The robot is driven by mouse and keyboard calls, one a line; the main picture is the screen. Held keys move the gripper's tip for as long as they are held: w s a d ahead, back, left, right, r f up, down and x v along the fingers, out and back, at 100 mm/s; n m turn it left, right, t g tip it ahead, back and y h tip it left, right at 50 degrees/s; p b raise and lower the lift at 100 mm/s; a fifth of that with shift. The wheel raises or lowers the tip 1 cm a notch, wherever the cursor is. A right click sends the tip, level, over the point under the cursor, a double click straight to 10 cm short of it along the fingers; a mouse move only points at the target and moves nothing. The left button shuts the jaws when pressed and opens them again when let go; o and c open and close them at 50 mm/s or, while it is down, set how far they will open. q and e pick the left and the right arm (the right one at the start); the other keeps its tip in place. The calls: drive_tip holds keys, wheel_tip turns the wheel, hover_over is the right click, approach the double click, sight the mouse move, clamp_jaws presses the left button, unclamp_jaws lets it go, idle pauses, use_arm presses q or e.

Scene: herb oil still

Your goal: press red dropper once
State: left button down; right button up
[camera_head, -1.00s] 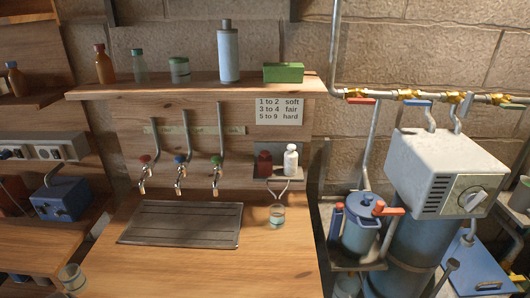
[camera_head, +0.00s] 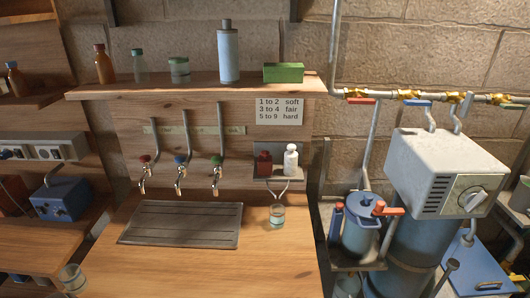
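A small dark red dropper bottle (camera_head: 264,163) stands on a little wall shelf at the right of the wooden back panel. A white bottle (camera_head: 290,160) stands just to its right on the same shelf. A small glass (camera_head: 277,215) with some liquid stands on the counter below the shelf, under a thin bent wire holder (camera_head: 284,190). Neither of my grippers shows in the view.
Three taps with red (camera_head: 144,159), blue (camera_head: 180,160) and green (camera_head: 216,160) tops stand over a slatted drain tray (camera_head: 181,224). Another glass (camera_head: 73,278) is at the front left. A sign (camera_head: 279,111) hangs above the bottles. The counter front is clear.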

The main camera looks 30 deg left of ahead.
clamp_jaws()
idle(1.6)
